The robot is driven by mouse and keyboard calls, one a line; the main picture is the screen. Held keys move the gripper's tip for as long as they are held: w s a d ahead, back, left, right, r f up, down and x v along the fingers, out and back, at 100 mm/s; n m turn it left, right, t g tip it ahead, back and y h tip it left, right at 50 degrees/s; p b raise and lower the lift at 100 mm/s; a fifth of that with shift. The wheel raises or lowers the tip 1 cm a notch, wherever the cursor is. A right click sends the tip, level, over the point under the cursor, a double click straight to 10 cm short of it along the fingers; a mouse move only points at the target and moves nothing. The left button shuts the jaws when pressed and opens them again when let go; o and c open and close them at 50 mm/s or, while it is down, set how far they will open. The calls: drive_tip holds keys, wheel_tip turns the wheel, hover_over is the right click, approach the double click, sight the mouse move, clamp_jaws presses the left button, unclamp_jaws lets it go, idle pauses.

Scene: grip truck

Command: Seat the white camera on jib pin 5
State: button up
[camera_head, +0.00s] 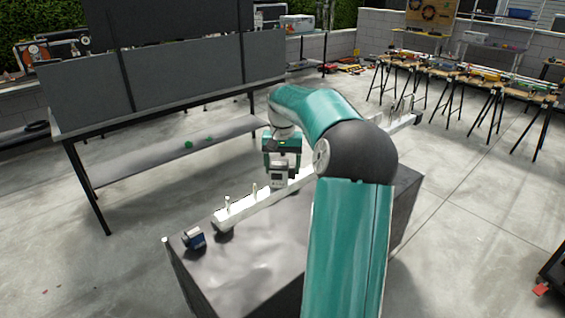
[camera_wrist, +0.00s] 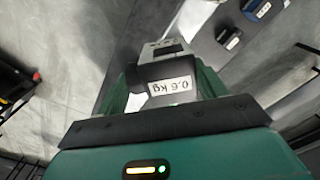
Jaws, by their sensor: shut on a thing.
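My gripper (camera_head: 280,160) points down over the jib and is shut on a light grey camera block (camera_head: 279,180). In the wrist view the same camera block (camera_wrist: 170,88) has a dark face with a "0,6 kg" label, between the fingers. The jib (camera_head: 262,204) is a long pale beam running from near left to far right. Upright pins stand along it, one (camera_head: 227,203) near its left end and another (camera_head: 254,190) left of the held camera. My arm hides the middle of the beam. I cannot tell which pin is number 5 or whether the camera touches the beam.
A small dark-blue block (camera_head: 194,238) sits on the grey worktop (camera_head: 250,262) near its left edge. A metal bench (camera_head: 170,160) with tall dark panels stands behind to the left. Trestle tables (camera_head: 470,75) stand far right. Open concrete floor surrounds the worktop.

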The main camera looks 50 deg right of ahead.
sight(282, 164)
drive_tip(key=shift+f, duration=0.1)
idle(0.3)
drive_tip(key=o, duration=1)
wheel_tip(282, 164, up, 14)
drive_tip(key=shift+f, duration=0.1)
idle(0.3)
